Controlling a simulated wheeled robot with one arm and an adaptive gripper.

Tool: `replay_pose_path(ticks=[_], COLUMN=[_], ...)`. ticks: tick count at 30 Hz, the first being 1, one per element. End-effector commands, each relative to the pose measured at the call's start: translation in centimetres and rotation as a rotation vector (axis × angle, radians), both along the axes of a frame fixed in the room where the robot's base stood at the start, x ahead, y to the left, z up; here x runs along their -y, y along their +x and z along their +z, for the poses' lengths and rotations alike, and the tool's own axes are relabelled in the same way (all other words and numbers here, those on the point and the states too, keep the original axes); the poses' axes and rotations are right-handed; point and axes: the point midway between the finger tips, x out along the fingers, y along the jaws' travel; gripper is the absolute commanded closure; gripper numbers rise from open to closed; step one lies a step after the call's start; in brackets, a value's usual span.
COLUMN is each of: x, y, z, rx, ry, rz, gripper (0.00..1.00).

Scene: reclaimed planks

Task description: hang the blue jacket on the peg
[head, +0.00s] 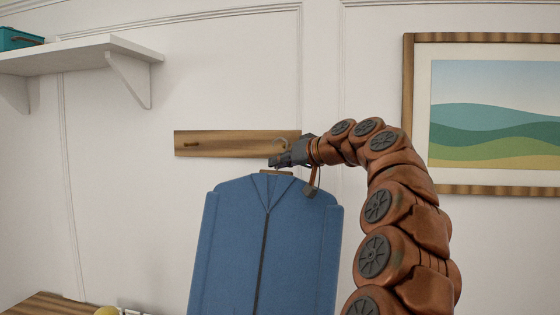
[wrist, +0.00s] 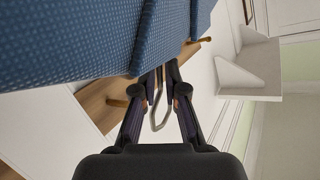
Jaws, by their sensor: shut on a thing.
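The blue jacket (head: 265,240) hangs on a wooden hanger (head: 276,173), slightly tilted, in front of the wall. My gripper (head: 274,161) is shut on the hanger's metal hook just above the collar; the hook's curve shows above the fingers. In the wrist view, the fingers (wrist: 160,92) close around the wire hook (wrist: 157,118), and the jacket (wrist: 70,40) fills the upper left. A wooden peg board (head: 235,148) is on the wall behind, with a peg (head: 190,145) near its left end. The wrist view shows two pegs, one left (wrist: 118,102) and one upper right (wrist: 205,40). The hook looks apart from both.
A white bracketed shelf (head: 80,57) with a teal box (head: 20,39) is at upper left. A framed landscape picture (head: 408,100) hangs at right. A wooden surface (head: 45,305) with a yellow object (head: 107,311) is at lower left. The wall left of the jacket is clear.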

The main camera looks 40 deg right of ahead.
Motion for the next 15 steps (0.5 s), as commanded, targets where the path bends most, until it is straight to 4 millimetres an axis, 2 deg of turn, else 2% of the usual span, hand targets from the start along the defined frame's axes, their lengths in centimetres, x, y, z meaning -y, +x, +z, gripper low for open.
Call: replay_pose_path(ticks=[15], x=[2.0], y=[1.3], z=[0.0], rx=[0.001], ry=[0.000], rz=[-0.003], gripper=[1.00])
